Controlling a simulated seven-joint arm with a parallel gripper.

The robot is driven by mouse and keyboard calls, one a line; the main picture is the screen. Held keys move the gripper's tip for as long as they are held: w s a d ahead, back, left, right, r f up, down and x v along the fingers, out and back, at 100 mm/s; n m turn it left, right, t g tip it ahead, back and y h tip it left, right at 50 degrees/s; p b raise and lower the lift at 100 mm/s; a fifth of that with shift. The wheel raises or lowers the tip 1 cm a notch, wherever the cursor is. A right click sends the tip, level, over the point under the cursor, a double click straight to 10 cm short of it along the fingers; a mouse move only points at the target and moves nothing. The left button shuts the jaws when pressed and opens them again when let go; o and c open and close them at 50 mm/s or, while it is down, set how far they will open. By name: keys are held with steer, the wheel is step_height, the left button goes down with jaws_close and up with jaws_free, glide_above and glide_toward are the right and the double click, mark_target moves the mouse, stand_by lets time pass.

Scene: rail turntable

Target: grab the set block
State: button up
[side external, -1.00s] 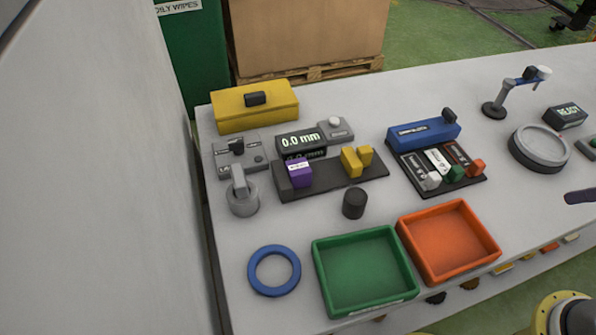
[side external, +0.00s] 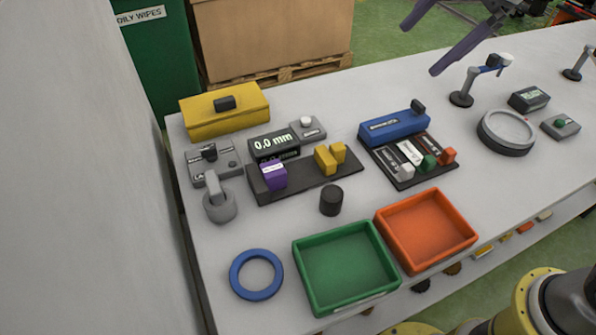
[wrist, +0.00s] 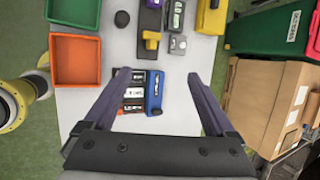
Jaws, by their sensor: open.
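No block is legibly marked "set", so I cannot tell which one it is. Labelled blocks, including a white one (side external: 411,153), sit in a black rack (side external: 405,184) beside a blue box (side external: 394,128); white, green and orange knobs stand at its front. A purple labelled block (side external: 274,177) and a yellow block (side external: 326,160) sit on a dark rail base (side external: 308,182). My gripper (side external: 420,48) is open and empty, high above the table's back edge. In the wrist view its fingers (wrist: 159,75) spread either side of the rack and blue box (wrist: 156,95).
A green tray (side external: 347,309), an orange tray (side external: 427,264) and a blue ring (side external: 257,296) lie at the front. A black cylinder (side external: 331,201) stands behind the trays. A yellow box (side external: 225,117) is at the back left; a round grey dish (side external: 506,134) and stand (side external: 462,98) are right.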

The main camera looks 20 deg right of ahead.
mark_target(274, 168)
steer(key=w+a+f+m+g+y, duration=0.1)
steer(key=w+a+f, duration=0.3)
steer(key=a, duration=0.2)
steer(key=w+a+f+m+g, duration=0.1)
steer(key=w+a+f+g, duration=0.1)
steer(key=w+a+f, duration=0.3)
steer(key=shift+n+g+h, duration=0.3)
steer(key=shift+n+g, duration=0.3)
steer(key=a+x, duration=0.1)
steer(key=x, duration=0.4)
steer(key=a+x, duration=0.1)
steer(key=x, duration=0.4)
steer(key=a+r+x, duration=0.1)
steer(key=x, duration=0.5)
steer(key=shift+s+r, duration=0.1)
steer(key=shift+s, duration=0.3)
steer(key=shift+w+x, duration=0.1)
steer(key=shift+x, duration=1.35)
steer(key=shift+w+x, duration=0.15)
steer(key=shift+x, duration=1.25)
steer(key=shift+d, duration=0.15)
jaws_close()
